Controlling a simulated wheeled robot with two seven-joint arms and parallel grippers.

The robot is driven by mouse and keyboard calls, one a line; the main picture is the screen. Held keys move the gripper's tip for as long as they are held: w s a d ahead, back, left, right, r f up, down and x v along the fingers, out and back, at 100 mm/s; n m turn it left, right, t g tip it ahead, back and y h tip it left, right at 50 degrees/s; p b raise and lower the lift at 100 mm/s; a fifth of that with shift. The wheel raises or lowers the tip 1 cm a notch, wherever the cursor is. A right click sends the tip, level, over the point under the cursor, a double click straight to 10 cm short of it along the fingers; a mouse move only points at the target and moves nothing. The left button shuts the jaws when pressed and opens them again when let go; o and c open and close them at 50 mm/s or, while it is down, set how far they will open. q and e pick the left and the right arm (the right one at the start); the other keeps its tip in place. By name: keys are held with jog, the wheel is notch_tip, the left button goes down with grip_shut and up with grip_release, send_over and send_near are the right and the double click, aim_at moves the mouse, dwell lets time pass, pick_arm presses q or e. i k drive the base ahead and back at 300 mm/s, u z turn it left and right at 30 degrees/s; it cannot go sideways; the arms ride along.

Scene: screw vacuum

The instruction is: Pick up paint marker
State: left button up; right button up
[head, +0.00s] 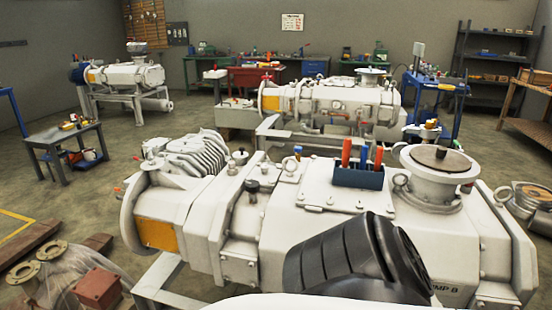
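A dark blue open holder (358,177) sits on top of the large white pump (312,190) in front of me. Several slim upright items stand in it: an orange-red one (347,151), a blue one (364,156) and another orange-red one (378,158). They look like markers or tool handles; I cannot tell which is the paint marker. Their lower ends are hidden by the holder. Neither of my grippers is in view. A dark, ribbed part, likely a link of my own arm, covers the pump's lower front.
A flanged port with a brown cover (438,158) rises right of the holder. Lifting eyes and bolts stick up from the pump's top. Rusty flanged parts (75,272) lie at lower left. A tool cart (70,140) stands behind left, with open floor around it.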

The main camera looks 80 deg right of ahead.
aim_at(363, 160)
jog(key=z, duration=1.9)
